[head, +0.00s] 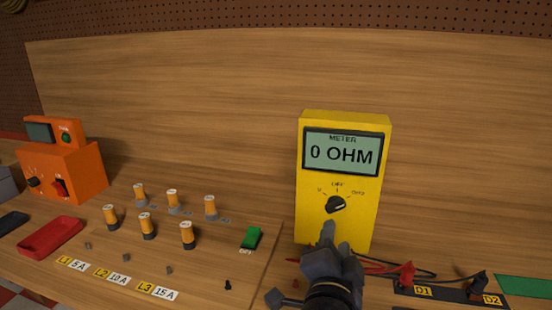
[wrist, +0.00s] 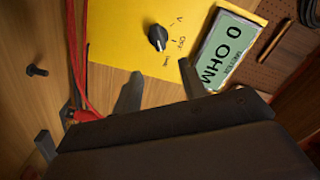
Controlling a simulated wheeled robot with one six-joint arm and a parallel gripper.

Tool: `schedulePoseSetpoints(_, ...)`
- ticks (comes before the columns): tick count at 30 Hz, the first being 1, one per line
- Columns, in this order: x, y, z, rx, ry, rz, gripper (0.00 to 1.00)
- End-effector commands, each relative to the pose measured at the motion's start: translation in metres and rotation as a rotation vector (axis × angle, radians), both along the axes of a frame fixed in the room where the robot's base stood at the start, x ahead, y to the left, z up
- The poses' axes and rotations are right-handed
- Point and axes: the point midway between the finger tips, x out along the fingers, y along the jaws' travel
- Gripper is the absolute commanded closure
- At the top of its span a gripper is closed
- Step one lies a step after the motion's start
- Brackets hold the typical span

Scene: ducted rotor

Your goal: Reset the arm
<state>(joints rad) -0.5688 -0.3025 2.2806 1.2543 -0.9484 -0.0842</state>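My gripper (head: 335,236) is in front of the lower part of the yellow meter, below its dial. In the wrist view my gripper (wrist: 160,84) shows two dark fingers apart with nothing seen between them. The yellow meter (head: 312,180) stands upright, and its display (head: 343,152) reads 0 OHM. Its black dial (head: 336,204) has V, OFF and OHM marks, and the pointer appears turned to OHM. The dial also shows in the wrist view (wrist: 158,38), apart from the fingers.
Red and black leads run right to plugs by D1 (head: 423,291) and D2 (head: 491,300). Left are several orange fuses (head: 145,226), a green switch (head: 251,238) marked OFF, a red tray (head: 51,235) and an orange device (head: 75,175). A wooden panel stands behind.

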Motion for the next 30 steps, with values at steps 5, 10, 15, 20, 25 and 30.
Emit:
schedulePoseSetpoints(5,0.016,-0.007,-0.002,0.000,0.002,-0.006,0.60)
schedulePoseSetpoints(10,0.036,-0.013,-0.002,-0.001,0.001,-0.006,0.60)
schedulePoseSetpoints(15,0.059,-0.021,-0.002,-0.002,0.003,-0.006,0.60)
schedulePoseSetpoints(20,0.080,-0.027,-0.002,-0.001,0.003,-0.004,0.60)
schedulePoseSetpoints(25,0.093,-0.031,-0.001,-0.001,0.002,-0.003,0.60)
schedulePoseSetpoints(30,0.097,-0.032,0.000,-0.001,0.001,-0.001,0.60)
